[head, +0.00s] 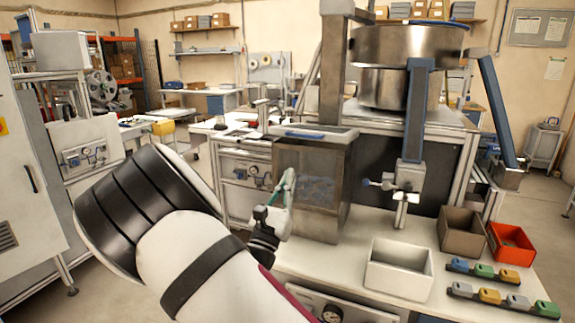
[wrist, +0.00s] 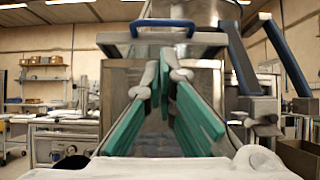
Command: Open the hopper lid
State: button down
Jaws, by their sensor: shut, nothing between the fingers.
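The hopper (head: 318,200) is a grey metal box with a darker see-through front, standing on the white bench. Its flat lid (head: 340,134) lies level on top, with a blue handle (head: 304,134). In the wrist view the lid (wrist: 112,41) and the blue handle (wrist: 163,26) are straight ahead, above the fingertips. My gripper (head: 289,173) is shut and empty in front of the hopper's left side, below the lid's edge. Its green-padded fingers meet at the tips in the wrist view (wrist: 165,65). They appear apart from the handle.
A white bin (head: 399,272), a brown bin (head: 461,233) and a red bin (head: 511,245) stand on the bench to the right. Colored blocks (head: 490,296) lie in front. A round metal bowl (head: 408,45) and a blue-grey post (head: 416,110) rise behind and right of the hopper.

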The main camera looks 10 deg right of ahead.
send_near(316, 131)
jog(key=shift+w+a+r+p, duration=0.2)
jog(key=shift+w+a+r, duration=0.05)
jog(key=shift+w+r, duration=0.35)
jog(key=shift+w+a+r+p, duration=0.15)
jog(key=shift+w+a+r, duration=0.1)
jog(key=shift+w+r, duration=0.4)
